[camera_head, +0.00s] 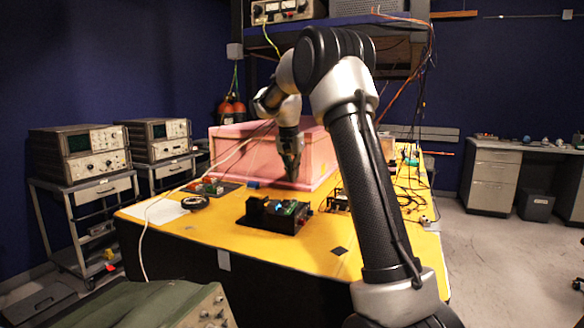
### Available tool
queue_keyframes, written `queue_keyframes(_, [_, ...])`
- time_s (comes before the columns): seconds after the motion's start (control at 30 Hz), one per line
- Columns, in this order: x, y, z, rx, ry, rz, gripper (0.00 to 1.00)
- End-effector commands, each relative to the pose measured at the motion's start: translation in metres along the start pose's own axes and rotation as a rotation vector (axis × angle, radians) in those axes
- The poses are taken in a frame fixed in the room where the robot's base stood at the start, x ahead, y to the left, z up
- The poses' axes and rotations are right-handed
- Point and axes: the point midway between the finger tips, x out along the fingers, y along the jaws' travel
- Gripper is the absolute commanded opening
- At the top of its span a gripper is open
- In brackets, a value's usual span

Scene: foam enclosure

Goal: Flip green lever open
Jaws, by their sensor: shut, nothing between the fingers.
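My gripper (292,174) points down in front of the pink foam enclosure (235,160), which stands on the yellow table. Its fingers are shut with nothing between them. I cannot tell whether the fingertips touch the foam. I cannot make out a green lever; it may be hidden or too small to see. A black box with a green circuit board (280,212) sits on the table in front of the enclosure, below my gripper. My arm covers part of the enclosure's right side and the table behind it.
The yellow table (190,228) also holds a small board (212,186), a black roll (195,203), white paper (160,211) and loose wires on the right. A shelf with instruments stands behind. The table's front strip is mostly clear.

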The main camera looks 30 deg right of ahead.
Motion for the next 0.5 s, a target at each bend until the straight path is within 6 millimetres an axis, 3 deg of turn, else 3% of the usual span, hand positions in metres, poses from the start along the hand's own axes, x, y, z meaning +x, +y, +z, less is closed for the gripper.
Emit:
queue_keyframes(0.23, [0.053, 0.0, 0.001, 0.0, -0.002, 0.003, 0.0])
queue_keyframes(0.5, [0.082, 0.0, 0.0, 0.0, 0.0, 0.001, 0.0])
